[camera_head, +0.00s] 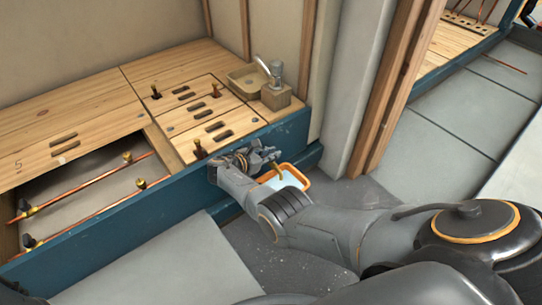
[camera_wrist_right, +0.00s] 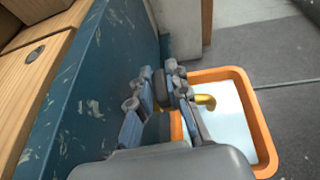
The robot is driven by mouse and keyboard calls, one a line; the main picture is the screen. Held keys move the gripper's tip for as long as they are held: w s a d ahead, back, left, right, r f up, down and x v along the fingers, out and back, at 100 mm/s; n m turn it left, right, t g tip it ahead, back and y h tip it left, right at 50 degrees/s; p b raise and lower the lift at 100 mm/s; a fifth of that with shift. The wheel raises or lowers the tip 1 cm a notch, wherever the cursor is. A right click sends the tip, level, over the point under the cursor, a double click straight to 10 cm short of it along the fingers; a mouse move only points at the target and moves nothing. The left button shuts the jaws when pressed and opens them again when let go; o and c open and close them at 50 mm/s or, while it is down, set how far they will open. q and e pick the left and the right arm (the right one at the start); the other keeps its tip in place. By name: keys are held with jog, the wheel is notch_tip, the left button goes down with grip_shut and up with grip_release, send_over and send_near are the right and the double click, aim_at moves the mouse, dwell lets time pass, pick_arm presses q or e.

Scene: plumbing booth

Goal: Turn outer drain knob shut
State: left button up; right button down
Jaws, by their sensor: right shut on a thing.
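My right gripper (camera_head: 263,158) is at the outer face of the blue front panel (camera_head: 292,133), low on the right side of the booth. The brass drain spout (camera_wrist_right: 206,101) shows just right of the fingers. It points out over an orange-rimmed bucket (camera_wrist_right: 262,138) with a pale inside. The bucket (camera_head: 304,180) stands on the floor below the gripper, partly covered by my arm. My left gripper is not in view.
The wooden deck (camera_head: 70,110) holds several brass valves with dark handles and a small basin (camera_head: 246,82) with a tap (camera_head: 276,72). Copper pipes (camera_head: 85,200) run in an open bay at left.

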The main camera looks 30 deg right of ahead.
jog(key=shift+d, duration=0.1)
jog(key=c, duration=1.3)
grip_release()
jog(key=shift+a+r, duration=0.15)
jog(key=shift+a, duration=0.2)
jog(key=v, duration=1.1)
jog(key=shift+s, duration=0.1)
jog(key=shift+c, duration=0.2)
